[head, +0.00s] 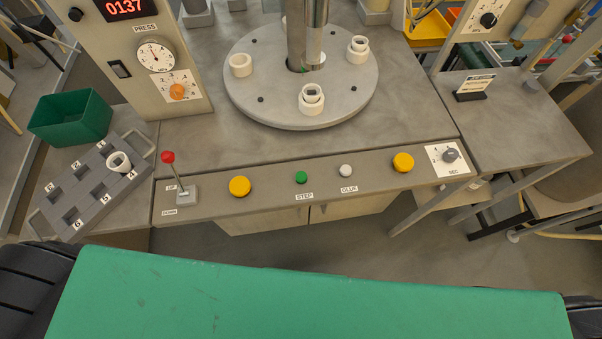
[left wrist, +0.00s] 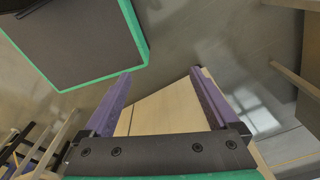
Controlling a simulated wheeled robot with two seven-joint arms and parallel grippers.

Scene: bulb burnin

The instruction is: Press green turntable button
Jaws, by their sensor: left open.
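The green button (head: 301,178) sits on the front panel of the grey bench, above a label reading STEP. The grey round turntable (head: 300,113) stands behind it, with several white ring-shaped holders on top and a metal column over it. My left gripper (left wrist: 160,88) shows in the left wrist view with its two purple fingers apart and nothing between them. Below it are a wooden cabinet front and the floor. Neither gripper shows in the head view.
A grey tray (head: 84,218) and green bin (head: 71,118) lie left. A green surface (head: 300,300) fills the foreground.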

